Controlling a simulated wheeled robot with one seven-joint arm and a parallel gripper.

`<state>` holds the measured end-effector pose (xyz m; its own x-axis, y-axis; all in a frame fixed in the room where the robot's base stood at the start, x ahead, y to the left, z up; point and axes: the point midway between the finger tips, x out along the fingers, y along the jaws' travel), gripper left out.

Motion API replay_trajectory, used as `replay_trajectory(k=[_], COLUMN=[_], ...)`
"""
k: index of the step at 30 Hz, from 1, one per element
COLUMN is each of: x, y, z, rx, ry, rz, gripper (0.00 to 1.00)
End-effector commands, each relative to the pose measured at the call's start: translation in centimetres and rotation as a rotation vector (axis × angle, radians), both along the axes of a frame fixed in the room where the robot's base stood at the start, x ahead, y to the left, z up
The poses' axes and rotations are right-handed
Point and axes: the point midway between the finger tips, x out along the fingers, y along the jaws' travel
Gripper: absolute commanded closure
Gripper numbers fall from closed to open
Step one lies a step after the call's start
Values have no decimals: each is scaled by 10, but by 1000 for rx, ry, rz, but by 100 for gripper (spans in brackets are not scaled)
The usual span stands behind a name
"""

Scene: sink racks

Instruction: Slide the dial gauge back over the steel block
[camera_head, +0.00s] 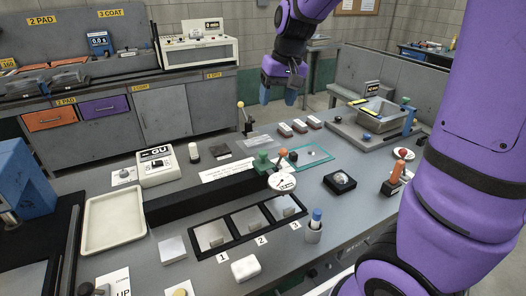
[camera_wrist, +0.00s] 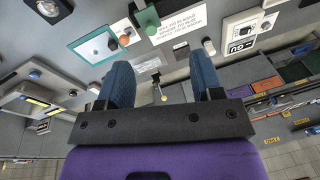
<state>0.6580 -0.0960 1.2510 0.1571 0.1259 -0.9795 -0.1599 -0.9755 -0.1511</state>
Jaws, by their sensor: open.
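The dial gauge (camera_head: 282,182) has a round white face and hangs at the front of a long black rail (camera_head: 205,197), near its right end. A green block (camera_head: 262,161) and an orange knob (camera_head: 283,153) are beside it. The green block also shows at the top of the wrist view (camera_wrist: 147,20). Small grey metal pieces sit in the black tray (camera_head: 236,236) with spots 1, 2 and 3, in front of the rail; I cannot tell which is the steel block. My gripper (camera_head: 278,98) is open and empty, high above the back of the bench, well apart from the gauge.
A yellow-topped lever (camera_head: 241,105) stands behind the rail. A teal-edged glass plate (camera_head: 313,156) lies right of the gauge. A white display box (camera_head: 158,166) and cream tray (camera_head: 113,219) are left. A cup with a blue-capped item (camera_head: 315,225) stands by spot 3.

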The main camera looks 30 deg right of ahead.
Motion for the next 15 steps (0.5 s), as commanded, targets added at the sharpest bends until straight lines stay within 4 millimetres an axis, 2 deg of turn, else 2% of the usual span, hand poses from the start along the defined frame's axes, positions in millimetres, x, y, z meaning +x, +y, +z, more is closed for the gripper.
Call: replay_trajectory(k=[1,6,12,15], x=[14,55,95,109], y=[-1,-8,-16,-19], z=[-12,-50,-96,-114], rx=[-6,-30,-75,-96], ry=[23,77,131,148], rz=[-8,-39,-71,-80], gripper=[40,40,40,40])
